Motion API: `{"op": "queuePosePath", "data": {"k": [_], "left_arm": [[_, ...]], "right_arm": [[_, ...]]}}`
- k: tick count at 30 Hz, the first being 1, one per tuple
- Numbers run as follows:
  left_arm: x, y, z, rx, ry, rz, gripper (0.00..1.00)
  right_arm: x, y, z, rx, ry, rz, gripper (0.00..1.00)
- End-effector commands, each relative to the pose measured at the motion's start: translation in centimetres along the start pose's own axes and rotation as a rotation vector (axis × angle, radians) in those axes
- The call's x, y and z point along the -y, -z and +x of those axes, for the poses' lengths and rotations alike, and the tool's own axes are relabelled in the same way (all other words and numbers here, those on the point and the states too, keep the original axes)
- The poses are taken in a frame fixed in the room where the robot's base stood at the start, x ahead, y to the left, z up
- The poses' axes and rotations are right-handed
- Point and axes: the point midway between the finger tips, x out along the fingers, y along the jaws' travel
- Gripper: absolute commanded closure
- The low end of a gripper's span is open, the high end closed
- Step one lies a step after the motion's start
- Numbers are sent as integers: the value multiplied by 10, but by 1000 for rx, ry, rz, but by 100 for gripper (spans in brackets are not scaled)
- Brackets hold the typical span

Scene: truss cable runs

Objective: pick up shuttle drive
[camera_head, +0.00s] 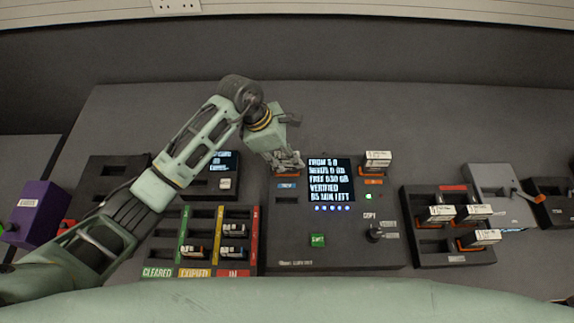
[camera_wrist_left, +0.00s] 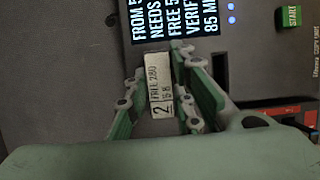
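My left gripper (camera_head: 290,163) points down at the left slot of the copy station (camera_head: 290,230), beside its lit screen. In the left wrist view a small drive with a white label (camera_wrist_left: 160,88), reading "2" and "FREE 280", sits between the fingers of that gripper (camera_wrist_left: 163,80). Whether the fingers press on it or stand just clear I cannot tell. Another white-labelled drive (camera_head: 376,160) stands in the station's right slot. Which drive is the shuttle drive is not readable. My right gripper is not in view.
A black rack (camera_head: 430,255) with several drives stands to the right. A purple box (camera_head: 40,212) is at far left. The table behind the station is clear.

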Motion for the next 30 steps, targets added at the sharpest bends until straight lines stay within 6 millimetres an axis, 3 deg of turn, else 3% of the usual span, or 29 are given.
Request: {"op": "queuePosePath", "data": {"k": [6,25,30], "left_arm": [[0,0,0,0,0,0,100],[-1,-1,-2,2,-2,1,100],[-1,-5,-11,2,-2,1,100]], "right_arm": [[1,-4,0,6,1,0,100],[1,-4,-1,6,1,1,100],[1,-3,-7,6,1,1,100]]}}
